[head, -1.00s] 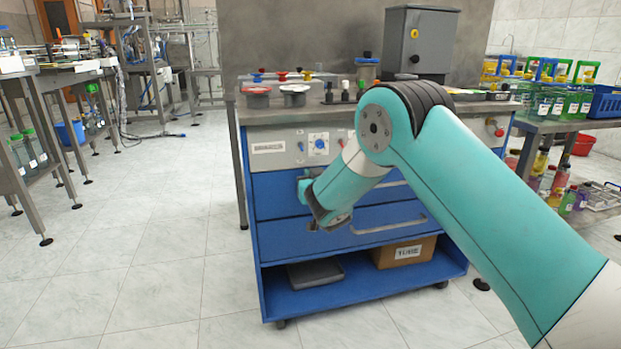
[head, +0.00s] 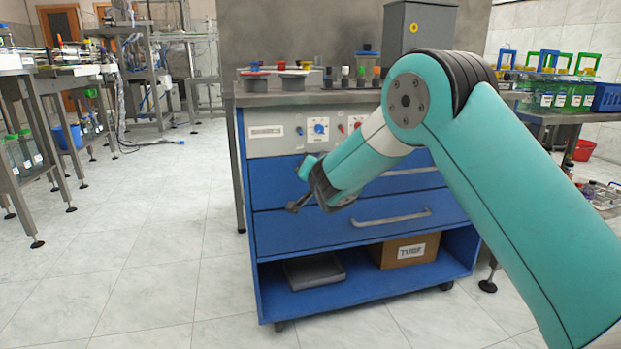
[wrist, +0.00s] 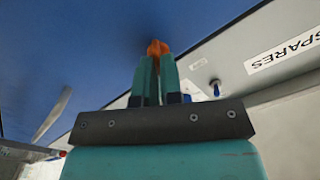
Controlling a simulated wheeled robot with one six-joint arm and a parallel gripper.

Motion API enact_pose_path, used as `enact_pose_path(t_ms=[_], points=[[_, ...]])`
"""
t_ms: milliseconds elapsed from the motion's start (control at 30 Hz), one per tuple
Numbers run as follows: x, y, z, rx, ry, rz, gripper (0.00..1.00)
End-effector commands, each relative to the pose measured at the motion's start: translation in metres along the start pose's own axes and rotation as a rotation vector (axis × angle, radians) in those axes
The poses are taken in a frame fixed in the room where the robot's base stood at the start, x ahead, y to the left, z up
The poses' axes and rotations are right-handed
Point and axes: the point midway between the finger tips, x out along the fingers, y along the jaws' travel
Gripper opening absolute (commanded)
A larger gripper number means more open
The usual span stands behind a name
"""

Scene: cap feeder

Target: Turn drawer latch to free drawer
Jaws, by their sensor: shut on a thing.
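My gripper (wrist: 156,62) is shut on a small orange piece, which I take to be the drawer latch (wrist: 157,46), against the blue drawer front (wrist: 85,45) in the wrist view. The fingers hide most of the latch, so I cannot tell how far it is turned. The lower drawer (head: 300,236) has a metal bar handle (head: 391,218).
A grey panel (head: 287,146) above the drawers carries a "SPARES" label (wrist: 284,52) and a blue knob (wrist: 215,88). Jars and caps stand on the worktop. An open shelf below holds a grey tray (head: 313,270) and a cardboard box (head: 402,251).

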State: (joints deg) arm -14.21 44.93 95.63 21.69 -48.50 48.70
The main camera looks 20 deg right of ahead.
Motion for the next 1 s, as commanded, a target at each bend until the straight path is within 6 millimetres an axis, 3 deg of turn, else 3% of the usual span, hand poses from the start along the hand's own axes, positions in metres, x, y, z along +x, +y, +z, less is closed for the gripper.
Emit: enact_pose_path(t_ms=[600,1000], points=[[0.0,0.0076,0.0049,0.583,0.003,-0.001,0.0],[0.0001,0.0085,0.0048,0.883,0.002,0.0,0.0]])
